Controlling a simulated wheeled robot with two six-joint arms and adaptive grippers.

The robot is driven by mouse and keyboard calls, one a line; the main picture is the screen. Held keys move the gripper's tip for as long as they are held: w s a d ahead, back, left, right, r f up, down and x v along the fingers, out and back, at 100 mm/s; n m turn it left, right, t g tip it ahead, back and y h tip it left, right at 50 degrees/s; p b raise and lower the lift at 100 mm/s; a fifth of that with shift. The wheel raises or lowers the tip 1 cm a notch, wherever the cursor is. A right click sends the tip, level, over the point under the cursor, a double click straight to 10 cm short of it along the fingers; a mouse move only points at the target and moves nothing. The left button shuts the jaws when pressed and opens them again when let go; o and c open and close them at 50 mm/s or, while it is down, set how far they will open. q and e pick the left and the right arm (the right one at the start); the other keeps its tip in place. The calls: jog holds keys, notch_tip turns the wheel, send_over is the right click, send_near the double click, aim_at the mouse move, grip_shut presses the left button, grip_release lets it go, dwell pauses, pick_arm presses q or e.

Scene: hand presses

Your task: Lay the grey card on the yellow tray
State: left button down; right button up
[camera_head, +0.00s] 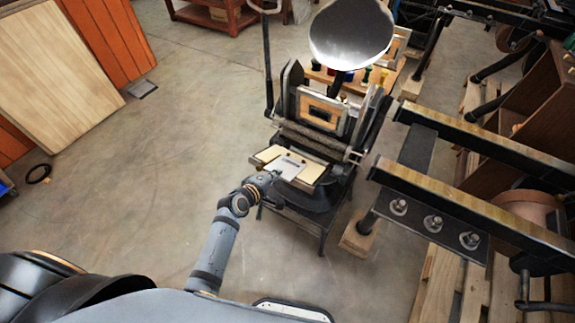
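A pale grey card (287,167) shows at the front of the hand press, between two pale yellow surfaces. One yellow surface (268,153) is to its left and the other (312,174) is to its right. I cannot tell which is the yellow tray, or whether they are one tray with the card over its middle. My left gripper (271,178) is at the card's near left edge. It is too small and dark to show whether its fingers are open or closed on the card. My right gripper is not in view.
The black press (316,131) stands behind the card, with a round metal disc (351,35) above. Small coloured pots (366,75) stand on a shelf behind it. Heavy black beams (470,205) of another machine fill the right.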

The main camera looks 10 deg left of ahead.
pick_arm(q)
jog(key=shift+p+v, duration=0.75)
jog(key=shift+v, duration=0.5)
jog(key=shift+r, duration=0.1)
jog(key=r+p, duration=0.1)
jog(key=s+r+p, duration=0.1)
jog(key=p, duration=0.1)
jog(key=s+a+r+p, duration=0.1)
jog(key=r, duration=0.1)
jog(key=shift+s+r+p, duration=0.1)
jog(key=shift+s+p, duration=0.15)
jog(key=shift+p, duration=0.15)
